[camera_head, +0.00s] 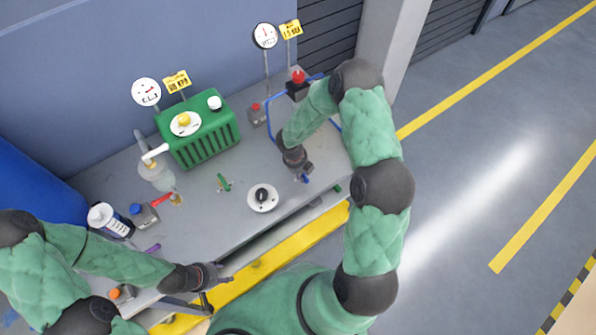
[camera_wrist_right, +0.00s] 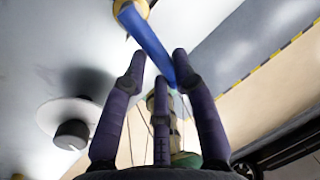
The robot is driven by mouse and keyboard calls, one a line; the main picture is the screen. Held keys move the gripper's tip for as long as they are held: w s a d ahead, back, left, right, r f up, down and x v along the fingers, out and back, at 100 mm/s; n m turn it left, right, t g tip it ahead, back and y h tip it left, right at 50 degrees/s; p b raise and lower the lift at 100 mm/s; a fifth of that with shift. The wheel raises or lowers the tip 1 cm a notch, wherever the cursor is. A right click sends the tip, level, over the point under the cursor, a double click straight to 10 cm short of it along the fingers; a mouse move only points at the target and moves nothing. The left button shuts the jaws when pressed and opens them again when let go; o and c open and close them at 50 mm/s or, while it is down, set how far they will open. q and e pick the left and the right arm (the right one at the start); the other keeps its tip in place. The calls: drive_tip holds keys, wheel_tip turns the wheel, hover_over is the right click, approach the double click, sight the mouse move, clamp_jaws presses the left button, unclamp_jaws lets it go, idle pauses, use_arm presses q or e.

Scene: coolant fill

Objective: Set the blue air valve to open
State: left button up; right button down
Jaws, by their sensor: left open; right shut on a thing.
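The blue air valve handle (camera_wrist_right: 148,45) shows in the right wrist view as a flat bar running from a brass-coloured fitting at the top down between my fingers. Its tip also shows in the head view (camera_head: 305,179), just below the gripper near the table's right front. My right gripper (camera_wrist_right: 160,75) is shut on this handle near its free end; in the head view my right gripper (camera_head: 302,170) hides most of the valve. My left gripper (camera_head: 219,276) is open and empty, in front of the table's front edge, well away from the valve.
A green box (camera_head: 205,140) with gauges behind it stands at the back of the grey table (camera_head: 235,208). A black knob on a white disc (camera_head: 262,197) lies left of my right gripper.

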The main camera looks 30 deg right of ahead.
drive_tip(key=shift+s+d+n+t+p, duration=0.1)
drive_tip(key=shift+d+n+t+p, duration=0.35)
drive_tip(key=shift+n, duration=0.95)
drive_tip(key=shift+d, duration=0.2)
drive_tip(key=c, duration=1)
unclamp_jaws()
drive_tip(key=shift+r, duration=0.1)
drive_tip(key=r, duration=0.4)
drive_tip(key=a+r, duration=0.1)
drive_tip(key=r, duration=0.2)
drive_tip(key=a+r, duration=0.1)
drive_tip(key=r, duration=0.3)
drive_tip(key=shift+s+a+r, duration=0.1)
drive_tip(key=shift+a+r, duration=0.1)
drive_tip(key=shift+r, duration=0.1)
